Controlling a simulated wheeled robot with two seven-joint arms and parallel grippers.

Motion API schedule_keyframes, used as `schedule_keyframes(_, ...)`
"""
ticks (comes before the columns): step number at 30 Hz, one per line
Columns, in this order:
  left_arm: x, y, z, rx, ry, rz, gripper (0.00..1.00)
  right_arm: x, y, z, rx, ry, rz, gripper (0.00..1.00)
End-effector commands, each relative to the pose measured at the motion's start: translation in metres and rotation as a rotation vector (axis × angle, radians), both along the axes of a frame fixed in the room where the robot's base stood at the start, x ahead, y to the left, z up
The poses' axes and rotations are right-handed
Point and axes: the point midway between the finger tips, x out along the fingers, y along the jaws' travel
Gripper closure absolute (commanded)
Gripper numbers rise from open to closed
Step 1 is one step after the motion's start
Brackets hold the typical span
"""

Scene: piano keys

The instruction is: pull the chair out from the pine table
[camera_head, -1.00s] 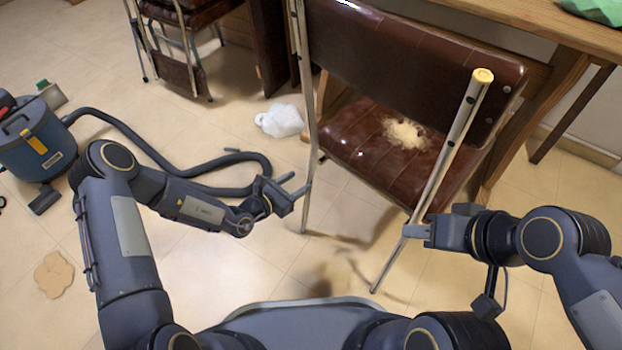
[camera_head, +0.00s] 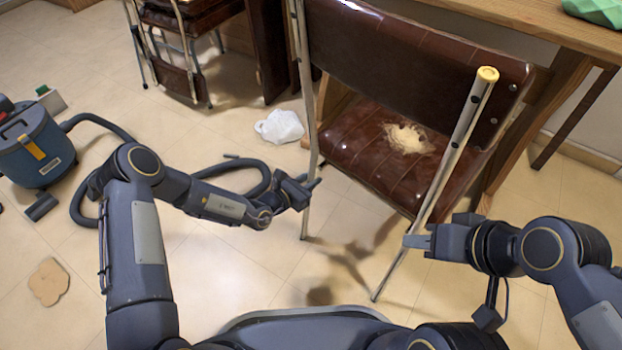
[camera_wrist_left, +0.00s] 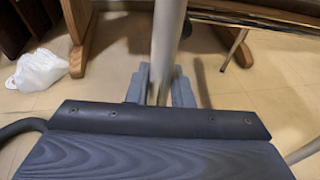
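The chair (camera_head: 420,150) has a brown padded seat and back, metal legs, and torn seat padding showing pale foam. It stands at the pine table (camera_head: 500,25), its back toward me. My left gripper (camera_head: 308,186) is at the chair's left upright. In the left wrist view the chair's upright (camera_wrist_left: 166,45) passes between the two fingers of my left gripper (camera_wrist_left: 161,88); whether they press on it is unclear. My right gripper (camera_head: 418,240) is at the chair's right leg, its fingers by the metal; the far finger and their grip are hidden.
A blue vacuum cleaner (camera_head: 36,150) stands at the left, its dark hose (camera_head: 240,172) lying behind my left arm. A white crumpled bag (camera_head: 280,127) lies left of the chair. Another chair (camera_head: 185,45) stands farther back. A tan flat patch (camera_head: 48,281) lies on open floor.

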Motion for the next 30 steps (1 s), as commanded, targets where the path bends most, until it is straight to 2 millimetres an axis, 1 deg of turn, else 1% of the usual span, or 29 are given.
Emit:
schedule_keyframes(1, 0.0, 0.0, 0.0, 0.0, 0.0, 0.0, 0.96, 0.0, 0.0, 0.0, 0.0, 0.0, 0.0, 0.64)
schedule_keyframes(2, 0.0, 0.0, 0.0, 0.0, 0.0, 0.0, 1.0, 0.0, 0.0, 0.0, 0.0, 0.0, 0.0, 0.64)
schedule_keyframes(10, -0.003, 0.004, 0.001, -0.001, 0.002, 0.0, 1.0, 0.0, 0.0, 0.003, 0.0, 0.0, 0.0, 0.64)
schedule_keyframes(19, -0.017, 0.021, 0.001, 0.001, 0.005, 0.003, 1.0, 0.0, 0.0, 0.015, 0.0, 0.0, 0.0, 0.64)
schedule_keyframes(30, -0.032, 0.039, -0.001, 0.003, 0.006, 0.006, 1.0, 0.0, 0.0, 0.024, 0.0, 0.0, 0.0, 0.64)
